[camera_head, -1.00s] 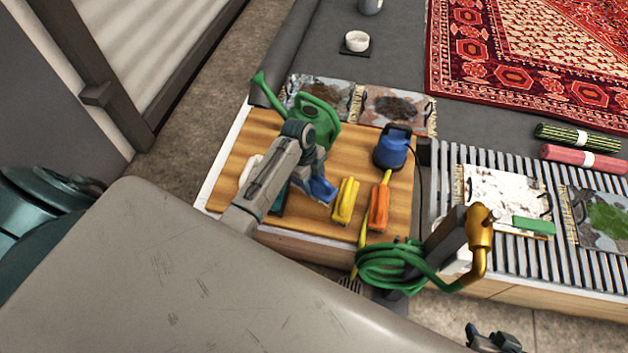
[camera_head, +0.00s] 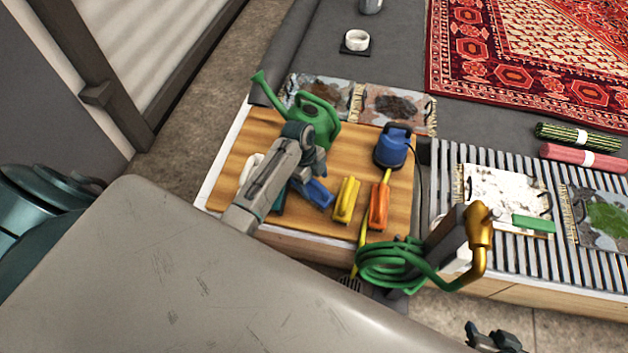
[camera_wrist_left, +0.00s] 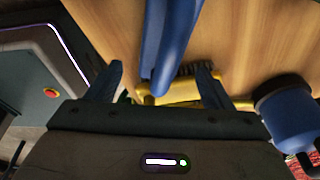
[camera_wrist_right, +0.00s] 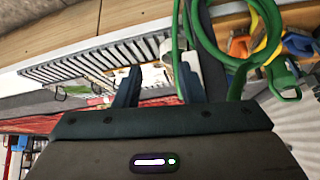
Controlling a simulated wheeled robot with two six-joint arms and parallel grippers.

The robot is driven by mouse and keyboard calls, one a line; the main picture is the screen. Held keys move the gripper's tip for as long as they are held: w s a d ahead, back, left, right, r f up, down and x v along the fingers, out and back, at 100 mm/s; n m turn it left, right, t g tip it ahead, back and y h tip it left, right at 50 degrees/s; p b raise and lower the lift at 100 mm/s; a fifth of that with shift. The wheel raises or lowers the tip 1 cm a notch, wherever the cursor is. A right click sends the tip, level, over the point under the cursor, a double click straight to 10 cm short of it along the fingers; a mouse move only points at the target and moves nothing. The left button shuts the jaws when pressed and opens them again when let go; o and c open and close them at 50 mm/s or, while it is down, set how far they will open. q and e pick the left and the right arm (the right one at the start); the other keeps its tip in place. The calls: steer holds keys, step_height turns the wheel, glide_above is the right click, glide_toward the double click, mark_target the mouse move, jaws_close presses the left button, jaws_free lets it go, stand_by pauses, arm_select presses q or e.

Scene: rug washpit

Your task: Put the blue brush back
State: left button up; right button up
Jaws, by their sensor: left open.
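The blue brush (camera_head: 317,193) lies on the wooden board (camera_head: 240,140), left of the yellow brush (camera_head: 346,200) and the orange brush (camera_head: 378,207). My left gripper (camera_head: 307,172) is above the blue brush and partly covers it. In the left wrist view the blue brush (camera_wrist_left: 172,40) reaches in between the spread fingers of my left gripper (camera_wrist_left: 157,82). Both fingers look clear of it. The yellow brush (camera_wrist_left: 170,96), with dark bristles, lies just behind. My right gripper (camera_wrist_right: 158,85) is open and empty; its tip shows at the bottom right in the head view (camera_head: 494,340).
A green watering can (camera_head: 318,115) and a blue pump-like device (camera_head: 393,147) stand at the board's back. A coiled green hose (camera_head: 390,265) with a brass nozzle hangs at the front. The slatted rack (camera_head: 540,260) at right holds rug samples and a green brush (camera_head: 533,224).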

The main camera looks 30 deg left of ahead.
arm_select(q)
steer(key=p+v, duration=0.2)
steer(key=v, duration=1.1)
steer(key=s+d+f+n+t+y, duration=0.25)
steer(key=s+n, duration=0.75)
steer(key=s, duration=0.5)
steer(key=s+r+n+t, duration=0.2)
steer(key=s+r+n, duration=0.5)
steer(key=s, duration=0.3)
steer(key=shift+s+d+n, duration=0.25)
steer(key=shift+s+n, duration=0.1)
steer(key=shift+n, duration=0.45)
arm_select(e)
steer(key=shift+s+d+r+g+h, duration=0.5)
steer(key=shift+s+d+r+g, duration=0.3)
steer(key=shift+r+g, duration=0.2)
arm_select(q)
steer(key=shift+r+t+y, duration=0.1)
steer(key=shift+t+y, duration=0.15)
arm_select(e)
steer(key=shift+w+d, duration=0.1)
